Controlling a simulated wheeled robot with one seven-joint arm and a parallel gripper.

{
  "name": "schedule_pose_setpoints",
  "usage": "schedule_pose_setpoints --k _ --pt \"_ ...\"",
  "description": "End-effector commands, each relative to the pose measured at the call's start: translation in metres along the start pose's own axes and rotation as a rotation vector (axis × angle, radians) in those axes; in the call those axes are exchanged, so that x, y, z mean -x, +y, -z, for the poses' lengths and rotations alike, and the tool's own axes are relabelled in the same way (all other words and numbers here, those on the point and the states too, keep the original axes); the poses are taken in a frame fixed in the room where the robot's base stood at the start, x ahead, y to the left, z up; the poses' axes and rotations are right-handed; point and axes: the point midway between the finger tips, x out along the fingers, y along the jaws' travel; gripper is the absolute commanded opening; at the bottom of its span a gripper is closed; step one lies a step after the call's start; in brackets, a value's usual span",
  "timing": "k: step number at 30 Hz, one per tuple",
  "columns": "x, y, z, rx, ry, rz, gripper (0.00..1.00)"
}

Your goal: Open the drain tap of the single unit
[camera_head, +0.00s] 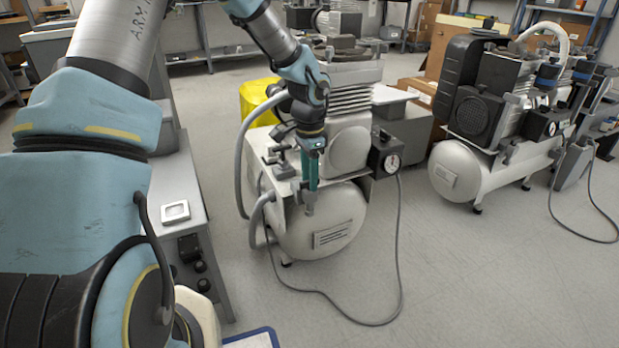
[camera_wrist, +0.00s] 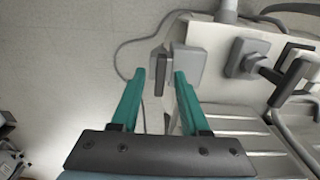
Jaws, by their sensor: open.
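The single unit is a compressor with a pale round tank (camera_head: 335,232), a finned motor and a gauge box, standing in the middle of the head view. My gripper (camera_head: 309,186) points down in front of the tank with its teal fingers. In the wrist view my gripper (camera_wrist: 160,74) is open. A dark lever (camera_wrist: 160,83), which looks like the drain tap's handle, shows between the fingers. It joins a light grey block (camera_wrist: 188,64) near the right fingertip. Whether the fingers touch either part I cannot tell. In the head view the fingers partly cover this spot.
A larger twin compressor (camera_head: 472,172) stands to the right. A grey cable (camera_head: 400,285) loops on the floor from the single unit. A grey bench (camera_head: 178,182) with knobs is at left, and a yellow bin (camera_head: 256,102) is behind. The floor in front is mostly clear.

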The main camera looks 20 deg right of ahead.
Motion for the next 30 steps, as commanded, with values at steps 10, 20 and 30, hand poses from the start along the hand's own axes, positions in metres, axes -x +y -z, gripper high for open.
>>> schedule_pose_setpoints --k 10,20,30 --pt "0.0005 0.0000 0.0000 0.001 0.000 0.000 0.21" --pt "0.0006 0.0001 0.0000 0.001 0.000 0.000 0.00" --pt "0.0008 0.0003 0.0001 0.003 0.000 0.000 0.00"
